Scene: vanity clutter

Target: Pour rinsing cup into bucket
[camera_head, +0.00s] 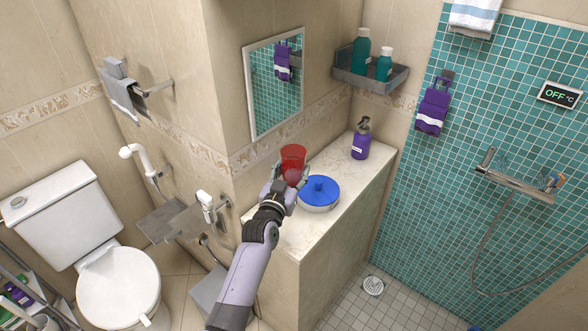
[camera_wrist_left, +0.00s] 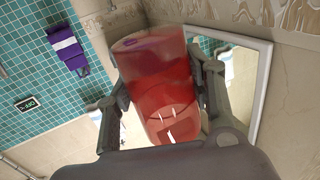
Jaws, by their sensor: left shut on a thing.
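The rinsing cup (camera_head: 293,157) is red and see-through. It appears upright, above the far left part of the counter in the head view. My left gripper (camera_head: 290,180) is shut on the cup, with a finger on each side of it. In the left wrist view the cup (camera_wrist_left: 158,85) fills the middle between the two dark fingers. What is inside the cup is hard to tell. No thing is clearly a bucket. A grey box-like container (camera_head: 209,294) stands low between toilet and counter, partly hidden by my arm. My right gripper is not in view.
A purple pump bottle (camera_head: 361,140) stands at the back. A mirror (camera_head: 273,82) hangs behind. The toilet (camera_head: 115,285) is at left.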

